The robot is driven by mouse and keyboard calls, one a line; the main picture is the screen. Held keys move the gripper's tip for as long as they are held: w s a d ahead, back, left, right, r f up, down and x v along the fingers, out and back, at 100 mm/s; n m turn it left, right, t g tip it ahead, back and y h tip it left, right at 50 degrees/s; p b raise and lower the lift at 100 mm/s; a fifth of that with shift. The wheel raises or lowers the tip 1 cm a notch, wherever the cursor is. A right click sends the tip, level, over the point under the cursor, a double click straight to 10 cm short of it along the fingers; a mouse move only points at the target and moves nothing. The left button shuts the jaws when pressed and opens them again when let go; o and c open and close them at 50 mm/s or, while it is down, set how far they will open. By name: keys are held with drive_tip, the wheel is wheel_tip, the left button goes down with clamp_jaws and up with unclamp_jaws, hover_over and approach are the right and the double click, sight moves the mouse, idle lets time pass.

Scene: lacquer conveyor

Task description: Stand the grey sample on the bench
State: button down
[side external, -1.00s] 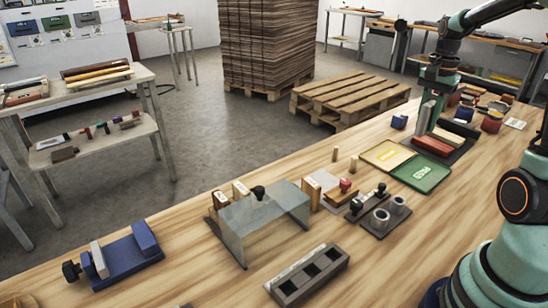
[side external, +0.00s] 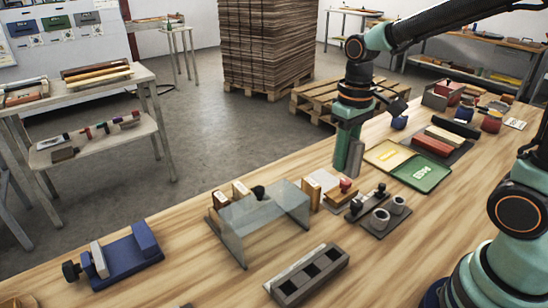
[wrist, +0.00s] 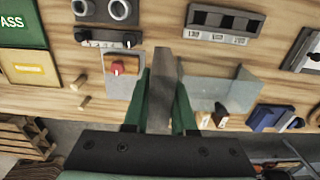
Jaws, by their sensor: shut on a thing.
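My gripper (side external: 347,160) is shut on the grey sample (side external: 357,157), a flat grey bar held upright. It hangs near the back edge of the wooden bench (side external: 215,285), left of the yellow and green trays. I cannot tell whether its lower end touches the bench. In the wrist view the grey sample (wrist: 164,85) sits between the two green fingers (wrist: 164,108), its end reaching past the tips.
Two small wooden pegs (wrist: 81,91) stand near the fingers. A clear angled guard (side external: 262,215), a red-knobbed stamp (side external: 345,186) and a ring holder (side external: 378,222) stand nearby. A dark tray (side external: 462,152) holds red and cream bars. The front bench has bare wood.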

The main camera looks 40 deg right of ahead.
drive_tip(key=shift+d, duration=0.1)
idle(0.3)
drive_tip(key=d+r, duration=0.1)
drive_tip(key=d, duration=1)
drive_tip(key=r, duration=0.1)
hover_over(408, 202)
wheel_tip(408, 202, down, 19)
drive_tip(key=shift+w+f, duration=0.1)
drive_tip(key=shift+f, duration=0.1)
drive_tip(key=shift+f, duration=0.15)
drive_tip(key=c, duration=0.7)
unclamp_jaws()
drive_tip(key=shift+c, duration=0.2)
